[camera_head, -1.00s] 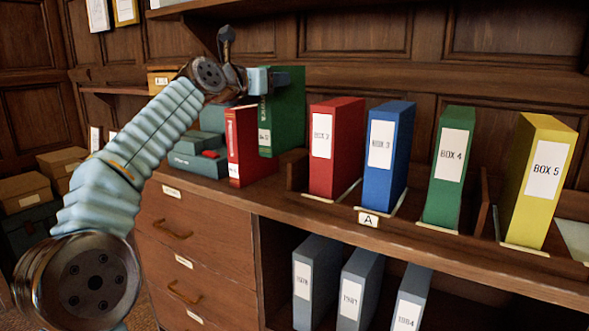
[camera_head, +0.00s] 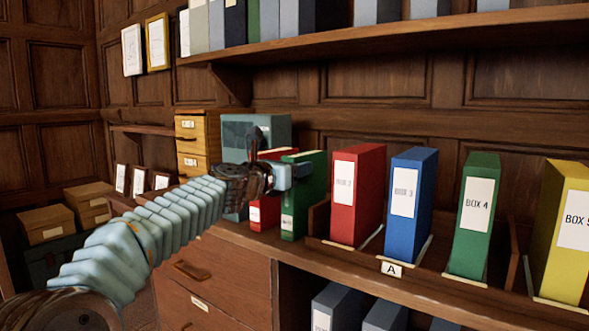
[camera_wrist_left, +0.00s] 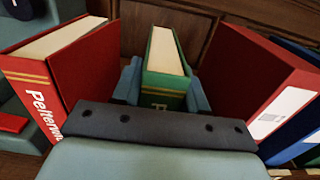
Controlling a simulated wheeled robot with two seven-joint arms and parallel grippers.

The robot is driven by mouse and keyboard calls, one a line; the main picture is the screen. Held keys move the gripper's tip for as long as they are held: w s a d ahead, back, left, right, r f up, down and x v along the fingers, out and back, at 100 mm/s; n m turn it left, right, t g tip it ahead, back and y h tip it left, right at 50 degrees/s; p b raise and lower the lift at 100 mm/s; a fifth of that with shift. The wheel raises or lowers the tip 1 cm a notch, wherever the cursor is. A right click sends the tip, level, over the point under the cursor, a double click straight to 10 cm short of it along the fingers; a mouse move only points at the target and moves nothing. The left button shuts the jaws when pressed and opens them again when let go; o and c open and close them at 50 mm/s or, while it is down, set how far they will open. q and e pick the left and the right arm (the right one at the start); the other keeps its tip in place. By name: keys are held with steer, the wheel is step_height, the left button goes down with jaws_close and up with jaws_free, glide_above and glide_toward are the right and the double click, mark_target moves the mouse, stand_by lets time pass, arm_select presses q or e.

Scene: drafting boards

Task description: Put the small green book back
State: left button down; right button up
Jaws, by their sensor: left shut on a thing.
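The small green book (camera_head: 303,205) is upright between a red book (camera_head: 264,213) on its left and the red BOX 2 binder (camera_head: 358,196) on its right. My left gripper (camera_head: 297,172) is shut on its upper part. In the left wrist view the green book (camera_wrist_left: 165,62) stands between the two fingers, with the red book (camera_wrist_left: 62,75) left and the red binder (camera_wrist_left: 258,80) right, gaps on both sides. Its lower edge is at or close to the counter; I cannot tell if it touches. My right gripper is not in view.
Blue BOX 3 (camera_head: 411,205), green BOX 4 (camera_head: 474,215) and yellow BOX 5 (camera_head: 562,232) binders stand in a wooden rack with label A (camera_head: 391,269). A grey-teal machine (camera_head: 236,138) is behind the red book. A loaded shelf (camera_head: 420,36) hangs above.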

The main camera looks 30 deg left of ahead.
arm_select(q)
steer(key=c, duration=0.6)
jaws_free()
steer(key=s+a+b, duration=0.1)
steer(key=s+b, duration=0.2)
steer(key=s, duration=0.9)
